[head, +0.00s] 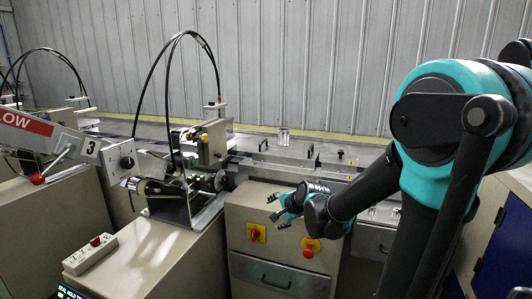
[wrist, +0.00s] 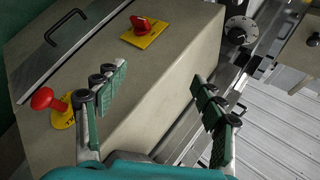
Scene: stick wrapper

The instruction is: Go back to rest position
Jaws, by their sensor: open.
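My gripper (head: 280,207) is in front of the stick wrapper machine (head: 240,220), near the upper edge of its beige cabinet. In the wrist view my gripper (wrist: 155,95) has its two green-padded fingers spread wide, with nothing between them. My teal and black arm reaches in from the right of the head view. A red mushroom button (head: 309,251) on a yellow plate is below the gripper, and it also shows in the wrist view (wrist: 45,99). A red rotary switch (head: 255,234) is to the left of it.
A metal rail (head: 300,172) runs along the machine top behind the gripper. A grey arm (head: 60,140) marked 3 and a black cable loop stand at the left. A white power strip (head: 90,253) lies on the left cabinet. A dark blue panel (head: 508,250) is at the right.

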